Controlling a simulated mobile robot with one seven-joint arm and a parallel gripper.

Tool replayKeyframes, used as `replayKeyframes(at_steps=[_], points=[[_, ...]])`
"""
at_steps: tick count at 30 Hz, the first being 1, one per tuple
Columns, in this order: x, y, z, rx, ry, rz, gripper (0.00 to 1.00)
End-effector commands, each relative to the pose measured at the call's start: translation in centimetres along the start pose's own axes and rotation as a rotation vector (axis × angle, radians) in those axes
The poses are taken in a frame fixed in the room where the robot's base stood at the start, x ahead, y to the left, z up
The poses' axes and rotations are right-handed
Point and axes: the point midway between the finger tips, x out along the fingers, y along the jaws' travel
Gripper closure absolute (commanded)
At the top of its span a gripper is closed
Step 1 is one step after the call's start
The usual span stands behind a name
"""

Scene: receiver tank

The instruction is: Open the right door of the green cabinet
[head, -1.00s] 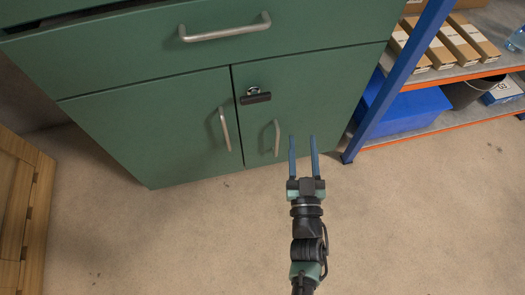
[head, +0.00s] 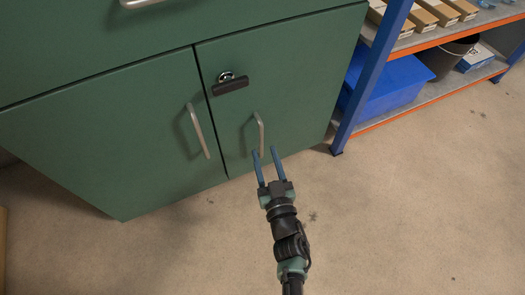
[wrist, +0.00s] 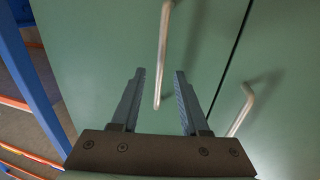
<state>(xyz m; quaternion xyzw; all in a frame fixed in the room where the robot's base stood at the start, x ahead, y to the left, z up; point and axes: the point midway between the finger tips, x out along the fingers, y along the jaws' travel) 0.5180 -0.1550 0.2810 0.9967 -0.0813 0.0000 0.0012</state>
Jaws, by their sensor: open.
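The green cabinet (head: 95,130) stands ahead with two lower doors, both shut. The right door (head: 285,90) carries a metal bar handle (head: 259,132) and, near its top left, a lock with a black piece (head: 230,86). The left door (head: 100,145) has its own bar handle (head: 199,131). My gripper (head: 265,152) is open and empty, with its blue fingertips close to the lower end of the right door's handle. In the wrist view, that handle (wrist: 163,55) appears between and beyond the two fingers (wrist: 157,85); I see no clear contact. The left door's handle (wrist: 241,110) is at right.
A blue-and-orange shelf rack (head: 375,75) stands right of the cabinet, with a blue bin (head: 390,87), a dark bucket (head: 446,60) and cardboard boxes (head: 430,15). A drawer with a handle is above the doors. The floor (head: 400,210) in front is clear.

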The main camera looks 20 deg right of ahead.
Motion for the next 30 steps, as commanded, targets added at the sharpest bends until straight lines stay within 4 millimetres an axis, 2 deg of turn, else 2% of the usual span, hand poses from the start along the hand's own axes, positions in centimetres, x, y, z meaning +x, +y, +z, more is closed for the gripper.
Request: replayKeyframes(at_steps=[3,6,17,20,25,30], points=[[1.8,0.0,0.3,0.0,0.002,-0.001,0.55],[2.7,-0.1,0.1,0.001,0.002,-0.001,0.55],[3.2,-0.1,0.0,0.001,-0.001,-0.001,0.55],[3.2,-0.1,0.0,0.001,-0.001,-0.001,0.7],[3.2,0.0,0.0,0.001,-0.001,-0.001,1.0],[3.2,0.0,0.0,0.001,0.0,-0.001,1.0]])
